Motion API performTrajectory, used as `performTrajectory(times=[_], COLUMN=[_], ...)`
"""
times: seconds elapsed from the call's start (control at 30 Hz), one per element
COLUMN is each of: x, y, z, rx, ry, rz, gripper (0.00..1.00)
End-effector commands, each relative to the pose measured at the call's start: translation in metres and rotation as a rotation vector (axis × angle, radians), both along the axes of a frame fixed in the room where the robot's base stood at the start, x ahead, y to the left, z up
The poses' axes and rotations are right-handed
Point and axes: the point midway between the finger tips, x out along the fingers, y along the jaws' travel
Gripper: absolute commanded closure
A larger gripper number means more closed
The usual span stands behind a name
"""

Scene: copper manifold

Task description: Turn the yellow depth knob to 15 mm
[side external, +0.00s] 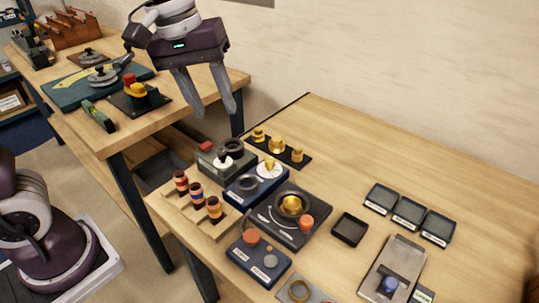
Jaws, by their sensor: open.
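My gripper (214,113) is open and empty, pointing down in the air between the two tables, its fingers spread apart. A yellow knob-like part (135,91) with a red part above it sits on a black base on the left table, left of my gripper. I cannot tell if it is the depth knob; no millimetre scale is readable. On the right table, a blue device (256,183) carries a white dial (270,167) with a yellowish mark, and a dark plate device (311,227) carries a brass dome (291,205).
Banded cylinders stand in a wooden rack (216,227) at the right table's left edge. Several brass pieces sit on a black strip (266,155) behind. Small black trays (381,198) and a grey metal box (396,263) lie to the right. The right table's far side is clear.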

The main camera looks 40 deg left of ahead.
Motion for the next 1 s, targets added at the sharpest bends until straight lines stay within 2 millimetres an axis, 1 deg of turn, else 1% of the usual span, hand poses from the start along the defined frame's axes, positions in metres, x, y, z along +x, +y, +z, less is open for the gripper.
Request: performTrajectory(times=[0.03,0.07,0.1,0.2,0.3,0.37,0.47,0.6,0.7,0.83,1.0], x=[0.031,0.047,0.067,0.101,0.118,0.123,0.124,0.123,0.123,0.124,0.124], y=[-0.005,-0.007,-0.011,-0.018,-0.023,-0.024,-0.025,-0.024,-0.024,-0.025,-0.024], z=[-0.02,-0.032,-0.048,-0.085,-0.11,-0.118,-0.133,-0.161,-0.178,-0.189,-0.19], rx=[-0.001,0.001,0.007,0.037,0.061,0.067,0.071,0.071,0.07,0.068,0.068], ry=[0.063,0.094,0.127,0.188,0.215,0.223,0.228,0.229,0.227,0.225,0.224], rz=[0.079,0.13,0.195,0.315,0.383,0.403,0.411,0.41,0.409,0.409,0.408], gripper=[0.57,0.57,0.57,0.57,0.57,0.57,0.57,0.57,0.57,0.57,0.57])
